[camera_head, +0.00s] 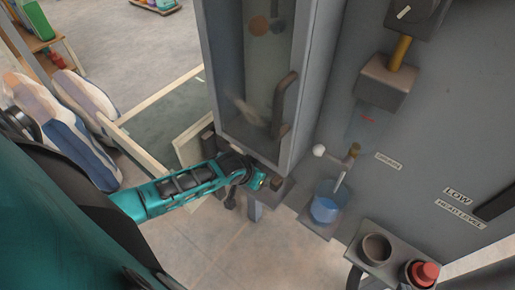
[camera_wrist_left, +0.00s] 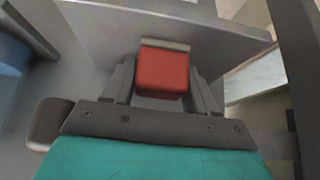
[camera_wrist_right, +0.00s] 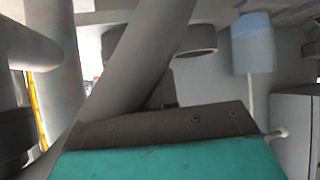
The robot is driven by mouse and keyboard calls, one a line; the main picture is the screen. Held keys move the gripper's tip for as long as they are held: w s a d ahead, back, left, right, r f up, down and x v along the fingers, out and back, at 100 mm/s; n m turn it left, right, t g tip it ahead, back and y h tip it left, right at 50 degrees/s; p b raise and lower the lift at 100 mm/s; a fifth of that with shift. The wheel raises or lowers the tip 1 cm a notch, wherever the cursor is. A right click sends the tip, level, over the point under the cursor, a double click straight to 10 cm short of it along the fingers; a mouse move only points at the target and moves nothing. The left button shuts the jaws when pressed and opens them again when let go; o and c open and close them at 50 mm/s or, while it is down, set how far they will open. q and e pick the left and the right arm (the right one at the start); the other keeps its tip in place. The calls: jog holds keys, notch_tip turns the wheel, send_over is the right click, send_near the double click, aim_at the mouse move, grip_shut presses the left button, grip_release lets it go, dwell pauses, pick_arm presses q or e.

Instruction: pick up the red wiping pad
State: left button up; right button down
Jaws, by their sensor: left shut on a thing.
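The red wiping pad (camera_wrist_left: 162,74) shows in the left wrist view as a red block with a grey strip along its far edge. My left gripper (camera_wrist_left: 161,92) is shut on it, with one finger on each side. In the head view a teal arm comes in from the left and ends low beside the tall glazed cabinet; I cannot make out the pad there. My right gripper (camera_wrist_right: 165,95) shows only in part in the right wrist view. A thick grey bar (camera_wrist_right: 150,50) crosses in front of its fingers, so their opening is hidden.
A blue bucket (camera_head: 325,207) stands on a low ledge beside the cabinet (camera_head: 207,70). A small stand at lower right carries a grey cup (camera_head: 376,249) and a red-topped item (camera_head: 424,273). Striped sacks (camera_head: 70,130) lean at left. Bare floor (camera_head: 240,255) lies in front.

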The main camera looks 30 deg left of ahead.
pick_arm(q)
jog(key=shift+r, duration=0.15)
jog(key=shift+r, duration=0.3)
jog(key=shift+r+p, duration=0.35)
jog(key=shift+r, duration=0.15)
jog(key=s+a+p, duration=0.1)
jog(key=s, duration=1.7)
jog(key=shift+a+f+p, duration=0.2)
jog(key=shift+p, duration=0.15)
